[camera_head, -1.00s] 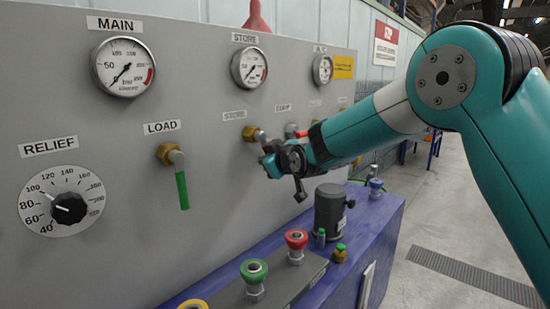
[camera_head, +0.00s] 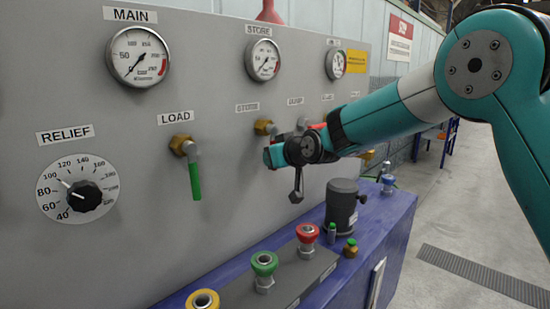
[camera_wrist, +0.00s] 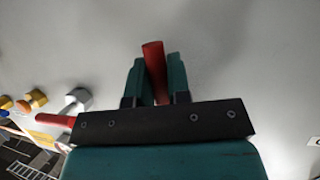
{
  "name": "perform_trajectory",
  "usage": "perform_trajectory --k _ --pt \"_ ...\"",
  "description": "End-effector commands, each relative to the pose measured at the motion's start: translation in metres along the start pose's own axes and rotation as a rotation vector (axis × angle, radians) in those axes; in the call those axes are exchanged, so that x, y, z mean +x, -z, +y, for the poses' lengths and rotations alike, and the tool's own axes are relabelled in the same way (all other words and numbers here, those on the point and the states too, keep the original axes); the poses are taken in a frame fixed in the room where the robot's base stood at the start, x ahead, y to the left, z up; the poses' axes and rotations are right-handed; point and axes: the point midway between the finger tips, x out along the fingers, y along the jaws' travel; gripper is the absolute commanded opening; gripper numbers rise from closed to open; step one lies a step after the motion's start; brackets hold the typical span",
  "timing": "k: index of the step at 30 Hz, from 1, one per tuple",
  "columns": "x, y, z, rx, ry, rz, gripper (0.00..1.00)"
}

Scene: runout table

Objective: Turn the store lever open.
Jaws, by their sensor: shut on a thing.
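The store valve (camera_head: 263,127) is a brass fitting with a grey hub under the small STORE label (camera_head: 247,107) on the grey panel. Its handle is hidden behind my gripper (camera_head: 268,157) in the head view. In the wrist view my gripper (camera_wrist: 155,82) is shut on a red lever handle (camera_wrist: 153,60), which stands between the two teal fingers. From the gripper's place just below the store valve, this looks to be the store lever. Its hub is hidden in the wrist view.
Close by on the right is another lever with a red handle (camera_head: 318,126), also in the wrist view (camera_wrist: 52,120). The load lever (camera_head: 194,178) hangs down, green, to the left. A dark cylinder (camera_head: 341,205) and coloured couplings stand on the blue bench (camera_head: 385,235) below.

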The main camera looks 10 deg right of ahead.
Motion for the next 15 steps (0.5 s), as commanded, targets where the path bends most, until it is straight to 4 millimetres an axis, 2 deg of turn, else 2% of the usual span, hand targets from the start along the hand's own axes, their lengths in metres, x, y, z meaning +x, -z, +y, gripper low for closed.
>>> perform_trajectory --k 8,9,11,12,15 --pt "-0.0006 0.0026 -0.0002 0.005 0.001 0.005 0.0" --pt "-0.0006 0.0026 -0.0002 0.005 0.001 0.005 0.25" --pt "-0.0005 0.0024 -0.0003 0.005 0.001 0.005 0.38" --pt "-0.0005 0.0022 -0.0003 0.004 0.001 0.004 0.43" --pt "-0.0003 0.0016 -0.0004 0.004 0.001 0.003 0.43"
